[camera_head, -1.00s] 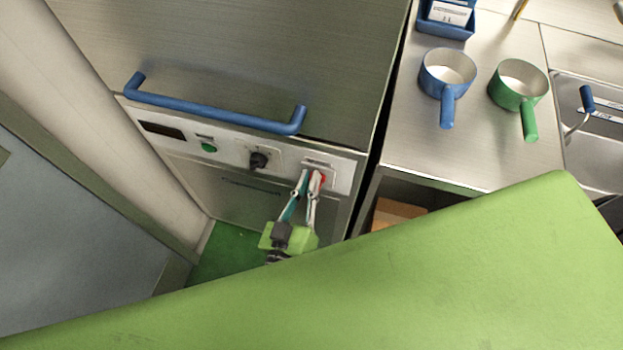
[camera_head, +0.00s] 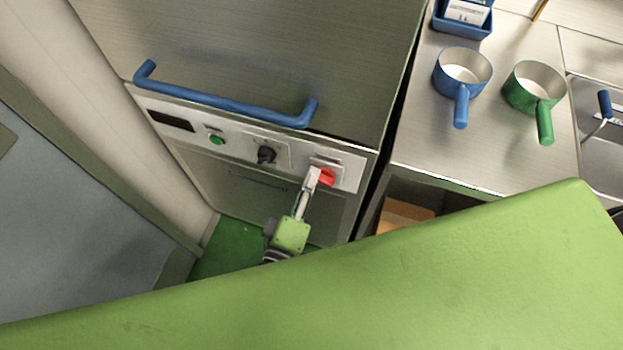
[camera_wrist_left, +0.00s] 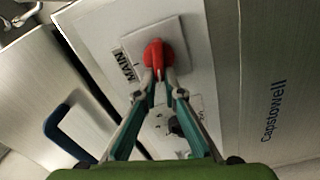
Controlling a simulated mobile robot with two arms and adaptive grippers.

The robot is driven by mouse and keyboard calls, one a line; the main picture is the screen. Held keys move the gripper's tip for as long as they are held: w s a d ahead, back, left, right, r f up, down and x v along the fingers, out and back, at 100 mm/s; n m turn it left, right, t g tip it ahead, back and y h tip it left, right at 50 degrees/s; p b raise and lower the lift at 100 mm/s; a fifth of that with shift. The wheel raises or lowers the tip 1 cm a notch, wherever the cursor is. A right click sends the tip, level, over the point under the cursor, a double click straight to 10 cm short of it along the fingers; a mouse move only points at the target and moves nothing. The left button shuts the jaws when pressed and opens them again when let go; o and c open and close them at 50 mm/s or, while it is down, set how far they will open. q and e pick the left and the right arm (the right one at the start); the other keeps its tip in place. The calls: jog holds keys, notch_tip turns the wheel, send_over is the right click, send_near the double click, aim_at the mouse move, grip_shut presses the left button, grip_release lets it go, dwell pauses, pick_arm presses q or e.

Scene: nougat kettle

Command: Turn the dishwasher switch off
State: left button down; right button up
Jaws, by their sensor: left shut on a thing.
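The dishwasher's red switch (camera_head: 326,177) sits at the right end of the control panel, below the blue handle. In the left wrist view the red switch (camera_wrist_left: 155,53) is on a pale square plate beside a label reading "MAIN". My left gripper (camera_head: 313,175) reaches up to it from below, and its fingertips (camera_wrist_left: 160,77) are closed on the lower part of the knob. The knob's upper part shows above the fingertips. My right gripper does not show in either view.
The panel also has a black knob (camera_head: 266,155), a green button (camera_head: 216,139) and a dark display (camera_head: 171,120). The blue handle (camera_head: 225,103) juts out above. A counter on the right holds a blue pan (camera_head: 462,72) and a green pan (camera_head: 534,88).

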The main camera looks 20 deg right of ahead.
pick_arm(q)
jog(key=shift+f+n+b, duration=0.2)
jog(key=shift+n+b, duration=0.1)
jog(key=shift+n, duration=0.45)
jog(key=shift+f+n+b, duration=0.2)
jog(key=shift+n+b, duration=0.05)
jog(key=shift+n, duration=0.5)
jog(key=c, duration=2.1)
grip_release()
jog(key=shift+c, duration=0.2)
jog(key=v, duration=1.2)
jog(key=shift+w+f, duration=0.1)
